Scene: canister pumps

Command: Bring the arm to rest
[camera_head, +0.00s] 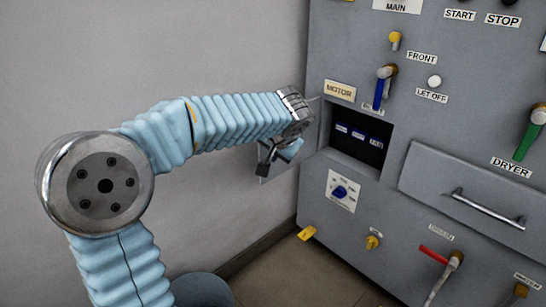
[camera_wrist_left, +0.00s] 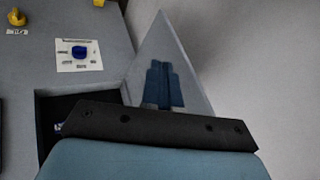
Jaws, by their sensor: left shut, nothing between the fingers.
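My left arm comes in from the left in the head view and reaches to the grey machine panel. My left gripper (camera_head: 268,165) is beside the left edge of the open compartment (camera_head: 345,155), by its swung-out door (camera_head: 283,168). In the left wrist view the two dark blue fingers (camera_wrist_left: 165,86) lie close together, shut and empty, in front of the grey door (camera_wrist_left: 150,45). Whether they touch the door cannot be told. The right gripper does not show.
The compartment holds a row of blue switches (camera_head: 358,134). Below it is a blue knob (camera_head: 340,191) on a white plate. A blue-handled lever (camera_head: 380,88) sits above. A drawer handle (camera_head: 488,209) juts out at the right. The grey wall (camera_head: 120,50) on the left is bare.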

